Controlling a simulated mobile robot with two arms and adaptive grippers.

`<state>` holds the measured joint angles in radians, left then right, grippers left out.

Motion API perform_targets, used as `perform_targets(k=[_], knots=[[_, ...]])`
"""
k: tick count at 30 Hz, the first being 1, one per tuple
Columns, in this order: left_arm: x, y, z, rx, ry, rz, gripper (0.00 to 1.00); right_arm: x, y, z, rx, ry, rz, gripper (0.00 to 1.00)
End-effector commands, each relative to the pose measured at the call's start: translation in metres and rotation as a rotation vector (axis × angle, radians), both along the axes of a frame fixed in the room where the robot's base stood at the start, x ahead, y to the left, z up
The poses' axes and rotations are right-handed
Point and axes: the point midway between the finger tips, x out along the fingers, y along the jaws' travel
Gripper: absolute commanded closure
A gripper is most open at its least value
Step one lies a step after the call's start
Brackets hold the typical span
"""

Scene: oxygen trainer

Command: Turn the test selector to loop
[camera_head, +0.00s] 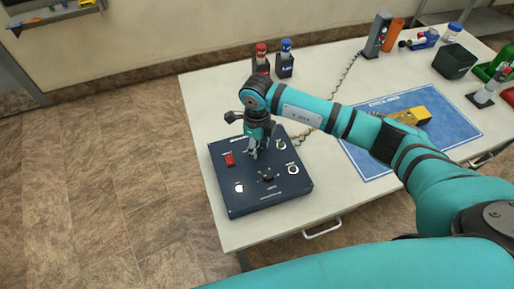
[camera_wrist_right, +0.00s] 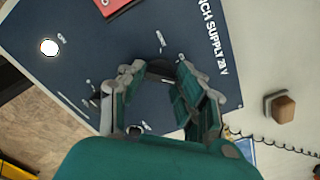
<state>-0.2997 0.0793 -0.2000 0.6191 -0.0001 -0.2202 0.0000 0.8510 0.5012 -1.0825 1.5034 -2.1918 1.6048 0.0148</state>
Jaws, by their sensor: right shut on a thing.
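The control box (camera_head: 225,196) is dark blue and lies on the table; its top also shows in the right wrist view (camera_wrist_right: 60,20). My right gripper (camera_head: 253,154) reaches down onto the upper middle of its panel. In the right wrist view its fingers (camera_wrist_right: 160,80) are closed around a small dark part (camera_wrist_right: 160,68), which I take to be the test selector. White marks lie beside it. Its pointing direction is hidden by the fingers, and its labels are too small to read. My left gripper is not in view.
The panel also carries a red switch (camera_head: 230,160), a lit white lamp (camera_head: 239,187) and a black knob (camera_head: 267,175) close to the gripper. A blue mat (camera_head: 372,168) with a yellow tool (camera_head: 408,116) lies right.

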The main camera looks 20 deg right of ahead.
Motion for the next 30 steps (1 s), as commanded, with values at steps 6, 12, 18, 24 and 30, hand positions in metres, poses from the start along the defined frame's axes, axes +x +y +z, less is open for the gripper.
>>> perform_targets(k=[6,12,18,24,30], knots=[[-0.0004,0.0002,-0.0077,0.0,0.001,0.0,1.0,0.0009,-0.001,-0.0001,-0.002,-0.002,-0.147,0.99],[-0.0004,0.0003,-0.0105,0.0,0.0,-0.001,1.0,0.0009,-0.0007,0.0007,-0.002,-0.002,-0.232,0.99],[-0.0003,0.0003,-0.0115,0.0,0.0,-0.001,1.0,0.0011,-0.0006,0.0013,-0.002,-0.003,-0.27,0.99],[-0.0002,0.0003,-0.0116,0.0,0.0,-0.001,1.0,0.0011,-0.0006,0.0017,-0.002,-0.003,-0.279,0.99],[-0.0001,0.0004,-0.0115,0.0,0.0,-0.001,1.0,0.0012,-0.0006,0.0018,0.0,-0.003,-0.279,0.99]])
